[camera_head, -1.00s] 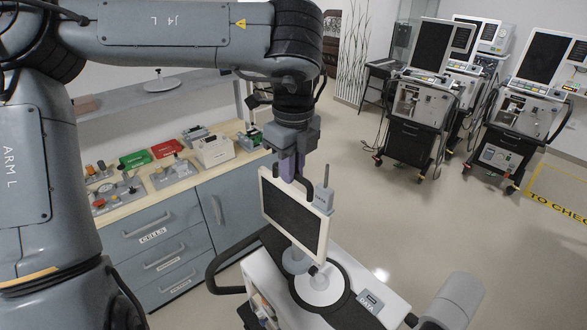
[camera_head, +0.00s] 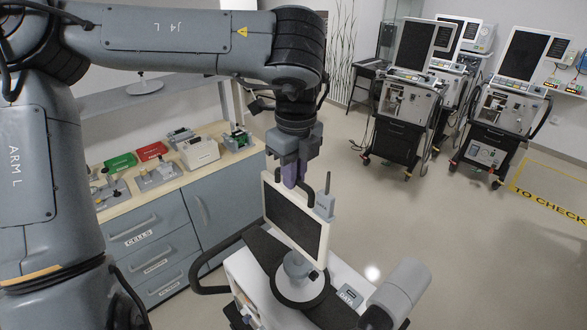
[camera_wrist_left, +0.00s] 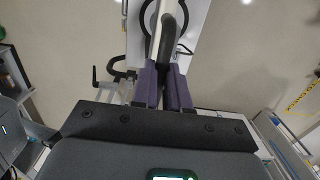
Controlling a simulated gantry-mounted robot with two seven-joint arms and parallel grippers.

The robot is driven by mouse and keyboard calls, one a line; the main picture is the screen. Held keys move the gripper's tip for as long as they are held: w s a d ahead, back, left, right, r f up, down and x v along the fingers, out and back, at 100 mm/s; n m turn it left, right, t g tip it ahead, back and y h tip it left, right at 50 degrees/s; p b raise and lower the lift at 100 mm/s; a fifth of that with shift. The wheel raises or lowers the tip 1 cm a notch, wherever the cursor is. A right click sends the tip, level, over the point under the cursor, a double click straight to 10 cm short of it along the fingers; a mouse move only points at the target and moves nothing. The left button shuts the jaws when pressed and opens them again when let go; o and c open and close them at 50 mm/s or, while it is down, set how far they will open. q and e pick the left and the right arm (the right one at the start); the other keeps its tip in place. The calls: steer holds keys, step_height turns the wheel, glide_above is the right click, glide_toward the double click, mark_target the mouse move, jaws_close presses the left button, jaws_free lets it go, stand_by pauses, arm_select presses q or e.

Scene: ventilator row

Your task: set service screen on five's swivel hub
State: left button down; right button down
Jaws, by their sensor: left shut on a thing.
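The service screen (camera_head: 295,222), a dark panel in a cream frame with a small grey antenna box on its right, hangs upright from my left gripper (camera_head: 293,180). The purple fingers are shut on its dark top handle, which also shows in the left wrist view (camera_wrist_left: 167,40). A grey rounded mount (camera_head: 298,266) at the screen's lower edge is over the middle of the swivel hub's round white plate (camera_head: 299,292) on the white cart. The mount hides the plate's centre; I cannot tell whether they touch. My right gripper is not in view.
The white cart (camera_head: 243,272) has a dark curved handle rail (camera_head: 207,290) at left. A cabinet (camera_head: 228,200) with a worktop of small parts stands left behind it. Several ventilators on trolleys (camera_head: 400,135) stand at the back right. The floor between is clear.

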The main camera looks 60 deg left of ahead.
mark_target(295, 193)
arm_select(q)
steer(key=shift+f, duration=0.6)
steer(key=shift+f+b, duration=1.55)
steer(key=shift+f, duration=0.15)
steer(key=shift+w+r, duration=0.1)
steer(key=shift+r, duration=0.1)
steer(key=shift+f+b, duration=0.2)
steer(key=shift+b, duration=0.15)
steer(key=shift+f+b, duration=0.35)
steer(key=shift+f, duration=0.1)
steer(key=shift+f+b, duration=0.45)
steer(key=shift+f, duration=0.2)
stand_by(0.5)
